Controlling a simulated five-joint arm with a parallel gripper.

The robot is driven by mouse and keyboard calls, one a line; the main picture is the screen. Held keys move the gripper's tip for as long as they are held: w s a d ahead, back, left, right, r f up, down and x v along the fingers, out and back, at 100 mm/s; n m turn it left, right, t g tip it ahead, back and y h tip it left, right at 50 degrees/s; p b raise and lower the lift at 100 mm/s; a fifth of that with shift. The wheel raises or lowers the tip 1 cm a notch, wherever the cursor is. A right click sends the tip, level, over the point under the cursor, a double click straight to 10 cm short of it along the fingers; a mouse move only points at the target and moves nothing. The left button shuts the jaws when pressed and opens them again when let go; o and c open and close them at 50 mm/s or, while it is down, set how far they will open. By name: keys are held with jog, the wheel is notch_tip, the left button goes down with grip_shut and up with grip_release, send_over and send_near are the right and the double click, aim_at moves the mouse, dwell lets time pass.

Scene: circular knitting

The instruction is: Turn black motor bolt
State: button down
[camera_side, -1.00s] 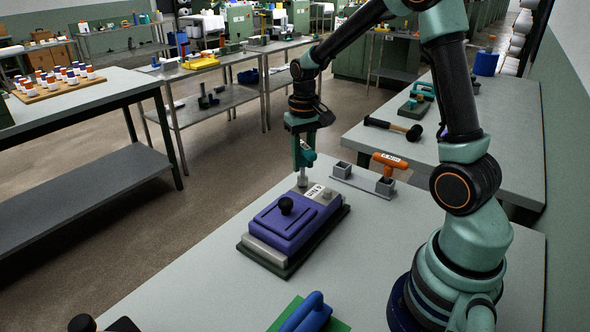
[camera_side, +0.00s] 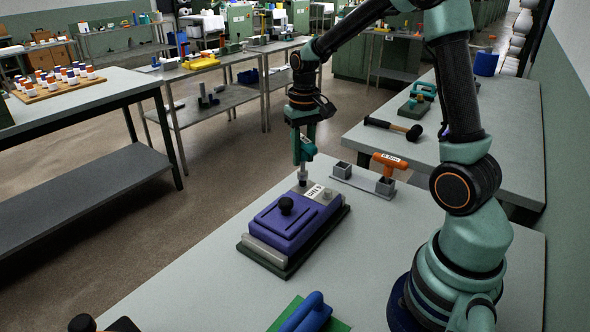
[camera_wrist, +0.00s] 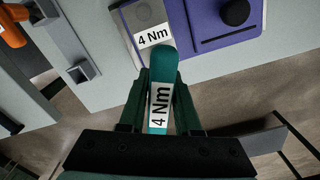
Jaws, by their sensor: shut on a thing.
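My gripper (camera_side: 306,146) is shut on a teal-handled driver (camera_side: 308,155), upright over the far end of the purple motor unit (camera_side: 290,226). The driver's teal handle (camera_wrist: 162,72) shows a "4 Nm" label between my jaws in the wrist view. Its grey shank points down at the unit's grey end plate (camera_side: 328,195); I cannot tell whether the tip touches a bolt. A matching "4 Nm" label (camera_wrist: 153,36) is on that end plate (camera_wrist: 125,18). The black motor bolt cannot be made out for sure. A black knob (camera_side: 286,204) stands on the purple top.
A grey tool stand (camera_side: 362,186) is just behind the unit, with an orange T-handled tool (camera_side: 389,161) in its right holder and an empty left holder. A blue handle (camera_side: 309,309) on a green plate is at the front. The bench left of the unit is clear.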

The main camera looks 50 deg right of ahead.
aim_at(303, 139)
jog(key=shift+r, duration=1.65)
jog(key=shift+a, duration=0.1)
jog(key=s+a+n, duration=0.1)
jog(key=a, duration=0.2)
jog(key=s+a+n, duration=0.2)
jog(key=a, duration=0.2)
jog(key=s+a+r+n, duration=0.1)
jog(key=a, duration=0.3)
jog(key=shift+s+a+r, duration=0.1)
jog(key=shift+s, duration=0.3)
jog(key=shift+s+a+n, duration=0.35)
jog(key=shift+a+n, duration=0.05)
